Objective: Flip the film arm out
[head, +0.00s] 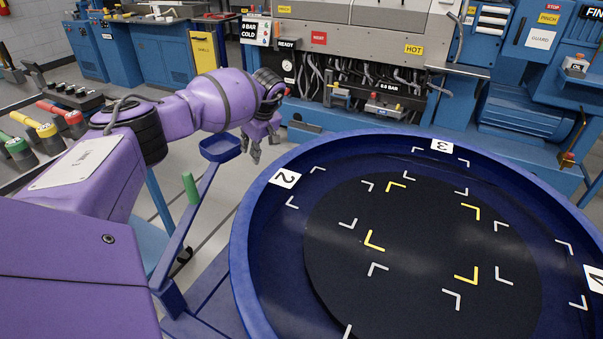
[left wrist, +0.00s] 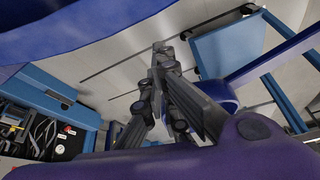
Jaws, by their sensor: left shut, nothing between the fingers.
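The film arm appears to be the blue bar (head: 196,212) beside the turntable (head: 245,235). It rises from a bracket at lower left to a small blue tray (head: 220,148), and a green grip (head: 190,188) stands on it. My left gripper (head: 261,150) is to the right of the tray, near the turntable's far left rim, apart from the green grip. It is shut and empty. In the left wrist view its fingers (left wrist: 160,52) point up the picture, with a blue bar (left wrist: 275,58) to their right. My right gripper is not in view.
The turntable has a dark disc (head: 420,250) with white and yellow corner marks and numbered labels. Levers with red, yellow and green grips (head: 47,130) stand at left. A machine with hoses (head: 340,80) and blue cabinets (head: 165,50) stand behind. Grey floor shows between.

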